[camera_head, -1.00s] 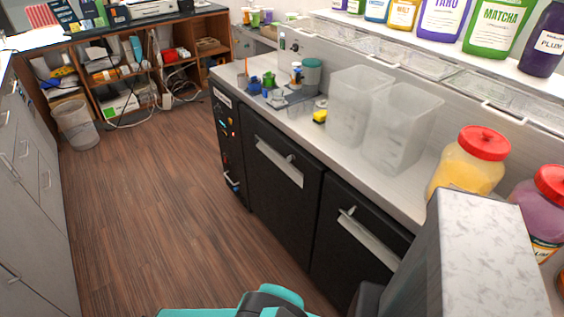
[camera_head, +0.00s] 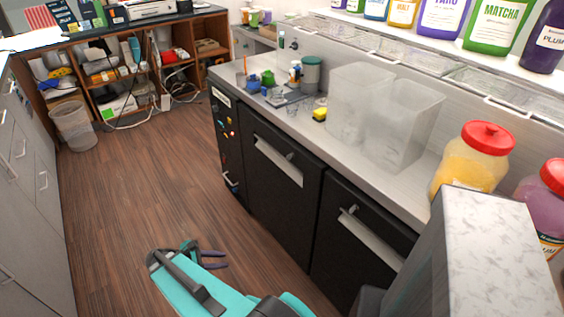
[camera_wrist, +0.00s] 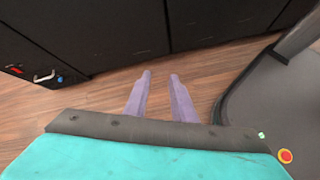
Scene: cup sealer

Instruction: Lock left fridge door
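The black left fridge door (camera_head: 262,195) shows in the head view under the counter, with a pale slanted handle and a small lock (camera_head: 290,156) above the handle's right end. A second black fridge door (camera_head: 345,245) with a similar handle and lock (camera_head: 352,209) is to its right. Both doors look closed; the lock state is too small to tell. My gripper (camera_head: 221,259) is low over the floor, left of and apart from the doors. In the wrist view my gripper (camera_wrist: 159,85) has two purple fingers apart with nothing between them.
A marble-topped grey block (camera_head: 485,240) stands at the lower right. Wood floor (camera_head: 150,190) is clear between the left cabinets and the fridge. A bin (camera_head: 74,127) stands at the far left.

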